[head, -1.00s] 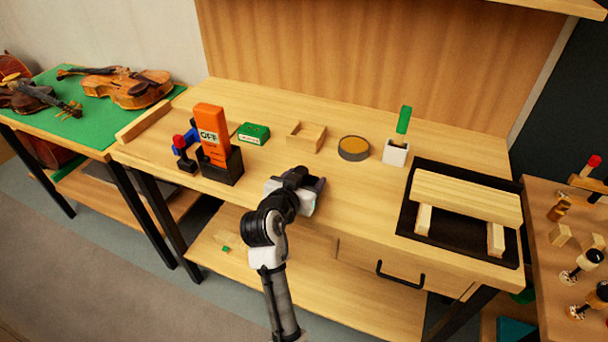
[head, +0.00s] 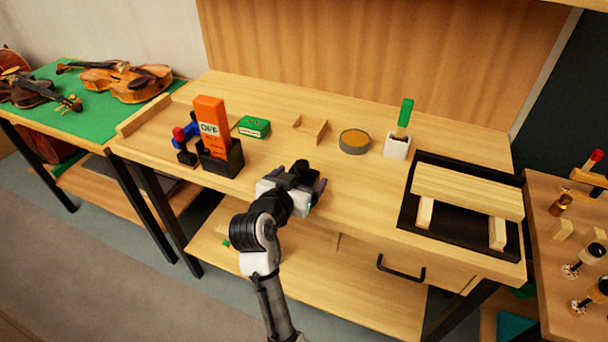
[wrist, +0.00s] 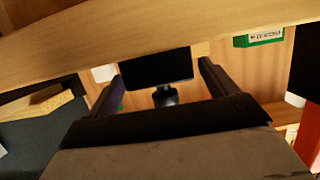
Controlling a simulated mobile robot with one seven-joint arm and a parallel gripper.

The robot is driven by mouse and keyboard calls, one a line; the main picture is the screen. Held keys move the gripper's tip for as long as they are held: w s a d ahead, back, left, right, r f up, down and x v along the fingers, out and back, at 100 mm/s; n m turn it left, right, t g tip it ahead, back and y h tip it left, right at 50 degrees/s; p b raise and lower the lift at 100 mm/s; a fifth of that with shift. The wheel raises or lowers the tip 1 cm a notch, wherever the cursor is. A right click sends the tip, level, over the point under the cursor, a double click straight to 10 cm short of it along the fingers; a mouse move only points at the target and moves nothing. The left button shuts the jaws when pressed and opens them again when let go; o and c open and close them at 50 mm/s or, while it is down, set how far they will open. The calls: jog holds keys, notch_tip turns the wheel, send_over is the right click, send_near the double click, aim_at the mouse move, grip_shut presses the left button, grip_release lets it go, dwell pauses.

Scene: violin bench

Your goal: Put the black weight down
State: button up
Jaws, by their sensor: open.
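The black weight (wrist: 157,68) shows in the wrist view, which is upside down. It is a dark block with a narrower knob on top, and it appears to stand upright on the wooden bench top (wrist: 150,35). My gripper (wrist: 163,82) is open, with one finger on each side of the weight and a narrow gap visible at the right finger.
Behind are a green box (head: 254,127), a small wooden tray (head: 311,128), a round tin (head: 354,141) and a white brush pot (head: 397,147). A wooden rack (head: 466,190) stands on a black mat at right.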

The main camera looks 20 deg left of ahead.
jog(key=b+v, duration=0.1)
jog(key=v, duration=0.7)
jog(key=shift+s, duration=0.25)
